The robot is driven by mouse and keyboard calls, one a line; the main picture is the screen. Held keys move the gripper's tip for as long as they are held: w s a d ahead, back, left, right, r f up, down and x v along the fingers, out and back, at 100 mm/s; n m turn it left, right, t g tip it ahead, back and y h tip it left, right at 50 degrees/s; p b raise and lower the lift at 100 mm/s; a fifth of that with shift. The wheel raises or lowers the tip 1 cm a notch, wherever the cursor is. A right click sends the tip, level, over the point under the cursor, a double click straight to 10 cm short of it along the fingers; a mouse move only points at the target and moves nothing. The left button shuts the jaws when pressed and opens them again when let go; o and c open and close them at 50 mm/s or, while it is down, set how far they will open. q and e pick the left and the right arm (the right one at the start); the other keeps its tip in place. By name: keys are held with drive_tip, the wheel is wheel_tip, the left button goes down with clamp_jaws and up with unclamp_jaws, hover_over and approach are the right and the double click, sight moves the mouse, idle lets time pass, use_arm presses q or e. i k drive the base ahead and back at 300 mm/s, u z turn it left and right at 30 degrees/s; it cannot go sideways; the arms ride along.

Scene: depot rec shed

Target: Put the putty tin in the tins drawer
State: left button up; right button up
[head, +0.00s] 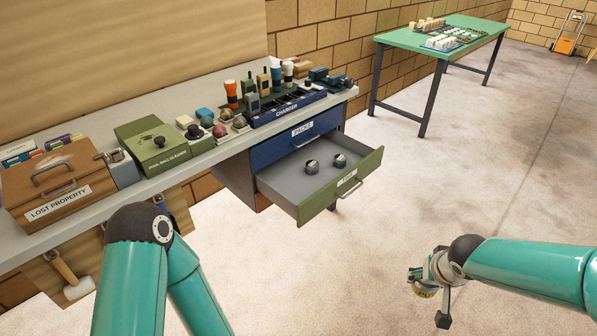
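The green-fronted tins drawer (308,210) stands pulled open under the right end of the bench, its label small and angled. Two dark round tins with pale tops, one tin (312,166) and another tin (340,160), stand inside with free floor around them. My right gripper (430,293) is right of and below the drawer, over the open floor. A small round item with a yellowish label, apparently the putty tin (424,292), sits between its fingers, partly hidden. My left arm is bent at lower left; its gripper is out of view.
A closed blue drawer (284,147) is above the open one. The bench (90,213) carries a lost property box (52,184), a green box (152,145) and a blue charger rack (290,107). A green table (410,40) stands behind. Floor right of the drawer is clear.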

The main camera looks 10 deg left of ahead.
sight(300, 193)
drive_tip(key=z, duration=1.5)
drive_tip(key=i, duration=0.1)
drive_tip(key=u, duration=2.7)
drive_tip(key=i, duration=0.65)
drive_tip(key=u, duration=0.15)
drive_tip(key=i, duration=0.35)
drive_tip(key=z, duration=0.3)
drive_tip(key=k, duration=0.9)
drive_tip(key=u, duration=0.15)
drive_tip(key=i, duration=0.9)
drive_tip(key=z, duration=0.05)
